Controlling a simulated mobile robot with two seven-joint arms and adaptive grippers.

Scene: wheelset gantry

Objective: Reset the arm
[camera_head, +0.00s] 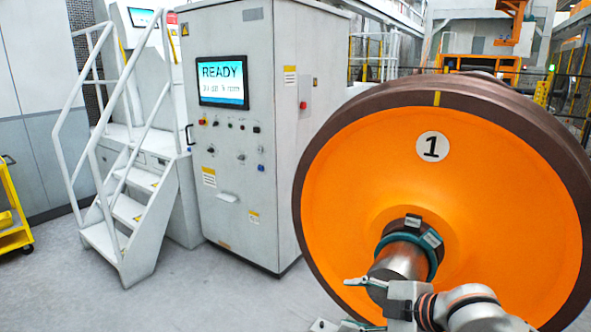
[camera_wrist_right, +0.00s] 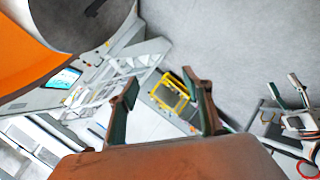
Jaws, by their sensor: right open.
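My right gripper (camera_head: 345,304) is at the bottom of the head view, in front of the axle stub of a large orange wheel (camera_head: 500,200) marked 1. In the right wrist view the right gripper (camera_wrist_right: 160,78) has its two dark fingers spread wide, with nothing between them. What looks like my left gripper (camera_wrist_right: 285,88) shows at the right edge of the right wrist view, its fingers apart and empty. It is not in the head view. The axle stub (camera_head: 400,262) carries a teal ring with small blocks. I cannot tell whether the right gripper touches the stub.
A grey control cabinet (camera_head: 240,195) with a READY screen stands left of the wheel. White stairs with railings (camera_head: 130,210) are beside it. A yellow cart (camera_head: 14,225) is at the left edge. Grey floor (camera_head: 200,290) is clear in front of the cabinet.

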